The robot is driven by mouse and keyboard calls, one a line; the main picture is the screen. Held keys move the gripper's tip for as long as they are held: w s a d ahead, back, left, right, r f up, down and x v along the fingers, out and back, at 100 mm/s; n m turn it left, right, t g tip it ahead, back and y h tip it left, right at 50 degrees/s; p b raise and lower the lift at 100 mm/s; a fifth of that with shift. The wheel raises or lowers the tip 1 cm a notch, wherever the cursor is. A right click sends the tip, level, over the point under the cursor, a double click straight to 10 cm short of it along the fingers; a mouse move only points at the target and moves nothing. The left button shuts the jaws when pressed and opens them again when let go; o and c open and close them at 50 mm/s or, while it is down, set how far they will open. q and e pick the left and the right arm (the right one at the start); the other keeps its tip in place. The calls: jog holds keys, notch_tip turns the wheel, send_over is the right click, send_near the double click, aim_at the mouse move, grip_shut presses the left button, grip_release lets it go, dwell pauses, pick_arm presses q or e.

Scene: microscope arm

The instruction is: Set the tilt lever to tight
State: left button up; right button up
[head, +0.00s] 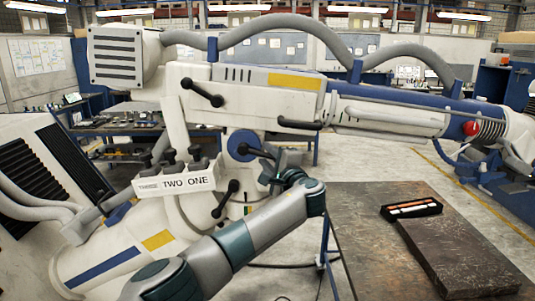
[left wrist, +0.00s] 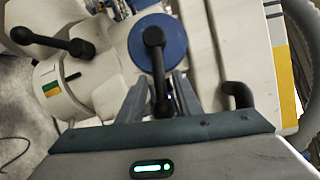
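The microscope arm (head: 270,95) carries several black levers; I cannot read which one is the tilt lever. A black lever on a blue round hub (head: 243,145) stands at the joint in the middle. My left gripper (head: 276,177) is at that lever. In the left wrist view, the hub (left wrist: 158,45) is ahead, and its lever (left wrist: 155,72) points down between the fingers of the left gripper (left wrist: 160,88). The fingers are apart, one on each side; firm contact is not visible. Another black lever (head: 225,198) is lower left, near a green and yellow label (head: 248,210). My right gripper is out of view.
A black lever (head: 202,93) and a black handle (head: 300,124) stick out higher up. Blocks marked THREE, TWO, ONE (head: 175,183) are at left. A dark table (head: 375,240) at right holds a black tray (head: 411,208) and a thick slab (head: 460,250).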

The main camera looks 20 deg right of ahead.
pick_arm(q)
jog(key=shift+c, duration=0.4)
grip_shut()
jog(key=shift+f, duration=0.1)
jog(key=shift+w+a+f+m+b, duration=0.1)
jog(key=shift+f+m+b, duration=0.3)
jog(key=shift+b, duration=0.55)
jog(key=shift+w+a+f+m+t+h+b, duration=0.1)
jog(key=shift+a+f+m+t+h+b, duration=0.3)
jog(key=shift+m+b, duration=0.75)
jog(key=shift+w+a+f+m+t+b, duration=0.15)
jog(key=shift+f+m+t+b, duration=0.4)
jog(key=shift+m+b, duration=0.6)
jog(key=shift+a+f+m+t+h+b, duration=0.2)
jog(key=shift+a+f+m+t+b, duration=0.25)
jog(key=shift+m+b, duration=0.65)
jog(key=shift+d+f, duration=0.1)
